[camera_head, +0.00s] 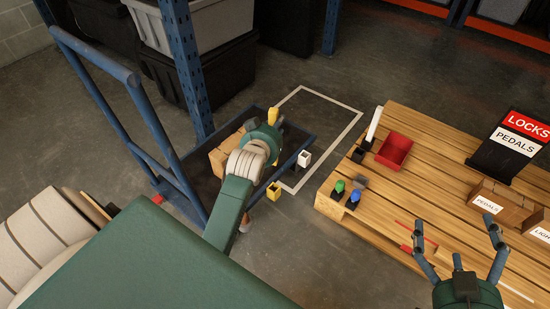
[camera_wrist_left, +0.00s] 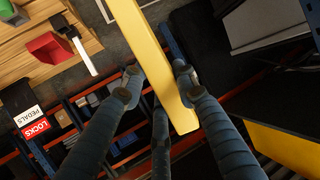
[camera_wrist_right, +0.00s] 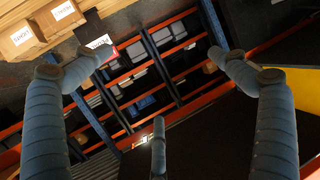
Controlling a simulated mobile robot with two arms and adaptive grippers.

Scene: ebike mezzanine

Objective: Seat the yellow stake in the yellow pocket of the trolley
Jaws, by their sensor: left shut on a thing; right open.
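The yellow stake (camera_head: 273,115) is held in my left gripper (camera_head: 274,129) above the trolley; its upper end shows past the gripper. In the left wrist view the stake (camera_wrist_left: 158,60) runs as a long yellow bar between the closed fingers. The trolley (camera_head: 187,176) is a dark tray with blue handle bars. The yellow pocket (camera_head: 273,191) sits on its right side edge, nearer to me than the gripper; it looks empty. The stake's lower end is hidden in the head view. My right gripper (camera_head: 457,238) is open and empty over the pallet's near right part.
A white pocket (camera_head: 304,158) is on the trolley edge. Brown boxes (camera_head: 226,153) lie in the tray. The wooden pallet (camera_head: 435,150) carries a red bin (camera_head: 394,150), a white upright stake (camera_head: 374,124), green and blue knobs, a sign (camera_head: 516,143) and cartons. A blue rack post stands behind.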

